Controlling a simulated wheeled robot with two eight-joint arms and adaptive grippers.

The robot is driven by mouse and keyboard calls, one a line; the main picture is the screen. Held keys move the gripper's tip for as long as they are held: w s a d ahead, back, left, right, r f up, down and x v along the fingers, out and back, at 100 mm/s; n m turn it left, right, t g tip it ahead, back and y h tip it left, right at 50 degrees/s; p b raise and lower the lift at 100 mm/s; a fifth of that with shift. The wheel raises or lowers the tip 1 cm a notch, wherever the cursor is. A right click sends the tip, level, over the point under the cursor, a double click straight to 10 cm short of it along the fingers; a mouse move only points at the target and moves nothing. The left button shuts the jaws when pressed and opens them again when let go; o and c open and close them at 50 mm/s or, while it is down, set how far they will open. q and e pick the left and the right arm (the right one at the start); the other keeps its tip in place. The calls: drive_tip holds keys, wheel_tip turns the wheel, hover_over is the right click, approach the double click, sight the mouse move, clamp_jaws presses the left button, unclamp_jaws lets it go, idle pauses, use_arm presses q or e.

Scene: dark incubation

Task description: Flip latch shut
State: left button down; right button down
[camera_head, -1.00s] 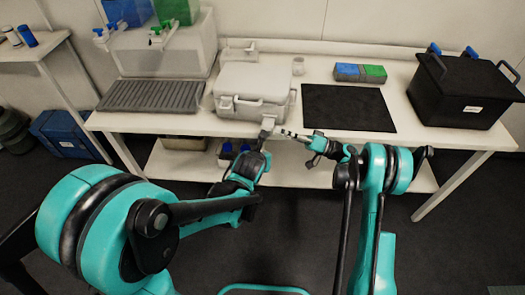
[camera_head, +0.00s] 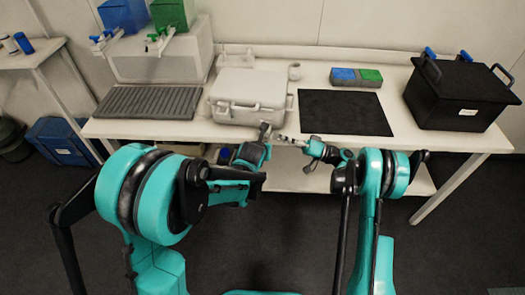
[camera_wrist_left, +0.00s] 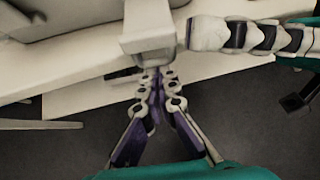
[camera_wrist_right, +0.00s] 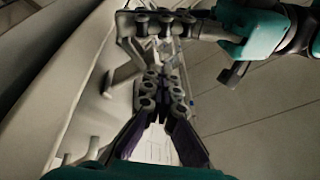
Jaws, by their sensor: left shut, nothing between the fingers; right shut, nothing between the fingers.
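A closed white case (camera_head: 250,90) stands on the table in the head view, with a handle on its front. In the left wrist view, a pale latch piece (camera_wrist_left: 150,33) sticks out just above my left fingertips. A pale flap also juts from the case front in the right wrist view (camera_wrist_right: 122,72). My left gripper (camera_head: 264,130) is shut and empty, just below the case's front right; whether it touches the latch I cannot tell. My right gripper (camera_head: 281,138) is shut and empty, just right of the left one, its tips close to the left fingers.
A black bin (camera_head: 462,95) stands at the far right. A grey ribbed tray (camera_head: 150,102) lies to the left. A small cup (camera_head: 294,71) stands behind the case.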

drive_tip(key=c, duration=1.6)
unclamp_jaws()
drive_tip(key=shift+c, duration=0.2)
use_arm(q)
drive_tip(key=shift+w+r, duration=0.1)
drive_tip(key=shift+r, duration=0.55)
